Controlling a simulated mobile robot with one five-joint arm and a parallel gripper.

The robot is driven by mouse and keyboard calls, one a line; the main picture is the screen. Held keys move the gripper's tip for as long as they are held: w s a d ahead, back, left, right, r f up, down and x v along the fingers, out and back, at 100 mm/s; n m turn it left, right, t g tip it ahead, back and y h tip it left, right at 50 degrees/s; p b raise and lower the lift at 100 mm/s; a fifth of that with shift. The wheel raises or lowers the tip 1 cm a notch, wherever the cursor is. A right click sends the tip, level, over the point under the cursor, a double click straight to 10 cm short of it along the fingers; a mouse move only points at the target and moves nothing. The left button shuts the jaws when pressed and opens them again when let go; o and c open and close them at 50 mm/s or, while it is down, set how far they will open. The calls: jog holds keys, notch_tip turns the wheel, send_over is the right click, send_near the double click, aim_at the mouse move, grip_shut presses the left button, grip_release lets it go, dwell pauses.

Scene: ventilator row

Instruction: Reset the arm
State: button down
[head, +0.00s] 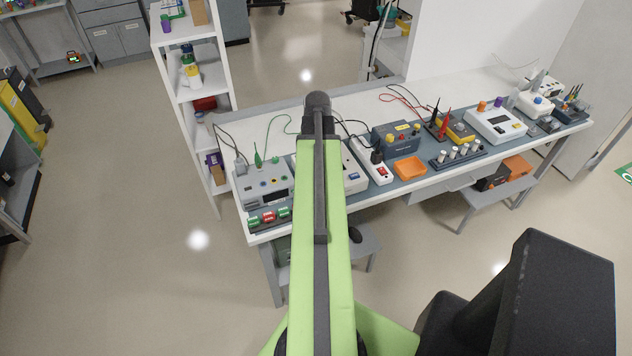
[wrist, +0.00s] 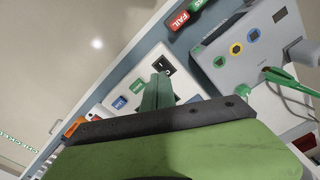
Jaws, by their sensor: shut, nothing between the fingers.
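My green arm reaches forward over the white workbench (head: 262,130) in the head view, with a dark joint at its far end. The gripper itself is hidden in that view. In the wrist view, my gripper (wrist: 159,78) shows as two narrow grey-green fingers close together, shut and empty. It is above the bench near a black rocker switch and small blue and green labelled blocks. I cannot tell its exact height. A large green arm part with a black bar fills the lower part of the wrist view.
A grey test unit (head: 262,185) with a green lead stands left of my arm, with red and green blocks before it. Right of it are a power strip (head: 373,160), an orange tray (head: 410,168) and a blue-grey supply box (head: 396,138).

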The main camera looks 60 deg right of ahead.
jog(key=w+a+n, duration=0.6)
jog(key=w+a, duration=1.3)
jog(key=a, duration=0.3)
jog(key=w+a+n, duration=0.3)
jog(key=a+n, duration=0.4)
jog(key=a, duration=2)
jog(key=shift+a, duration=0.3)
